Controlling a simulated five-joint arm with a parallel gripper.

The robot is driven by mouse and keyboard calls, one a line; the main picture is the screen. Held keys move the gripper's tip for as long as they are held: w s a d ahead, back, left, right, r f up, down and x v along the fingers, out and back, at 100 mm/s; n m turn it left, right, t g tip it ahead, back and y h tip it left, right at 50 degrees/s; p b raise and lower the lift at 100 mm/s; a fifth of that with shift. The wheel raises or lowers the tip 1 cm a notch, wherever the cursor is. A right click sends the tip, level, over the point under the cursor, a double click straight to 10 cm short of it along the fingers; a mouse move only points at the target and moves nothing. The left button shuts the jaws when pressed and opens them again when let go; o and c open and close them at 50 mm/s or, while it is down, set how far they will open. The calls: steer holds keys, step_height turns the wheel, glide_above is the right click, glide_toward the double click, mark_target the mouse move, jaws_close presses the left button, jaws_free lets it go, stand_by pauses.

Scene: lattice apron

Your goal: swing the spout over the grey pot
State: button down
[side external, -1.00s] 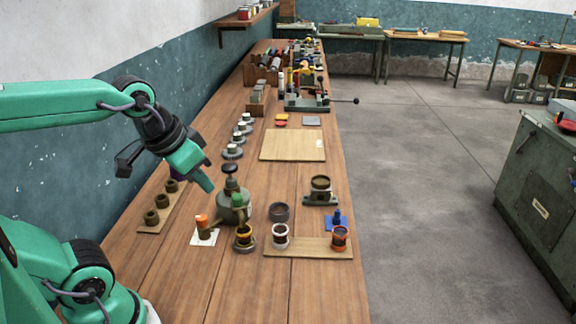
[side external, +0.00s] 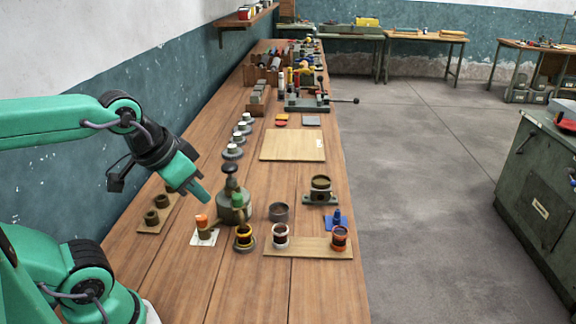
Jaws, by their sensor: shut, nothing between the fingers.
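The dispenser (side external: 231,203) is an olive-green body with a dark round knob on top, standing on the bench. A short spout with a green part (side external: 238,200) shows at its front right, on the side of the yellow-rimmed pot (side external: 244,238); its exact direction is too small to tell. The grey pot (side external: 279,212) stands to the right of the dispenser, apart from it. My gripper (side external: 203,195) is shut and empty, pointing down and right, just left of the dispenser in the picture. I cannot tell whether it touches it.
A white pot (side external: 280,237) and an orange pot (side external: 340,238) stand at a pale board (side external: 308,252). An orange-topped item sits on a white card (side external: 204,237). A holder with dark cups (side external: 152,217) is at left. A blue item (side external: 337,219) is at right.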

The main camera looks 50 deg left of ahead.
steer(key=c, duration=2.1)
jaws_free()
steer(key=o, duration=0.7)
steer(key=shift+w, duration=0.1)
steer(key=shift+o, duration=1.3)
steer(key=shift+w+a+r, duration=0.1)
steer(key=shift+w, duration=0.05)
steer(key=m+g, duration=0.5)
steer(key=m, duration=0.8)
glide_toward(237, 195)
steer(key=shift+d, duration=0.3)
steer(key=shift+w+a+f+g, duration=0.2)
steer(key=shift+a+f+g, duration=0.1)
steer(key=shift+f, duration=0.15)
steer(key=shift+f, duration=0.1)
steer(key=shift+f, duration=3.8)
